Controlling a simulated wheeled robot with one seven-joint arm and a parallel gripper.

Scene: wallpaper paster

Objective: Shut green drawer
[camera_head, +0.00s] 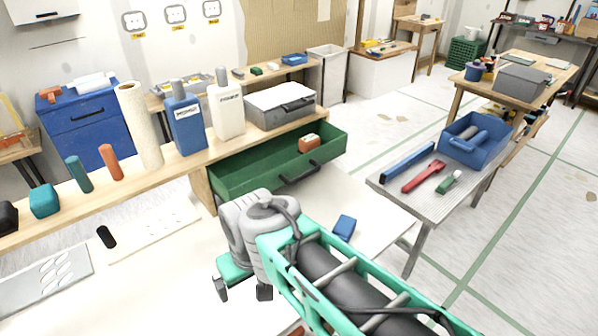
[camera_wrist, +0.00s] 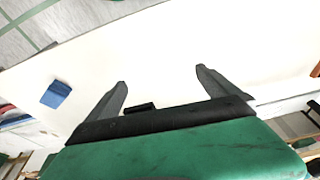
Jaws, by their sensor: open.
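The green drawer (camera_head: 262,178) is pulled out below the shelf in the head view, with a dark handle (camera_head: 300,174) on its front. A small orange-brown block (camera_head: 309,143) lies inside it. My gripper (camera_head: 243,291) is in front of the drawer and lower in the picture, apart from it, over the white tabletop. In the wrist view my gripper (camera_wrist: 160,84) has its two dark fingers spread wide with nothing between them. The drawer cannot be made out in the wrist view.
A blue block (camera_head: 344,227) lies on the white table (camera_head: 152,288) right of my gripper; it also shows in the wrist view (camera_wrist: 56,94). Bottles and a paper roll (camera_head: 139,125) stand on the wooden shelf above. A grey side table (camera_head: 412,199) with tools stands at the right.

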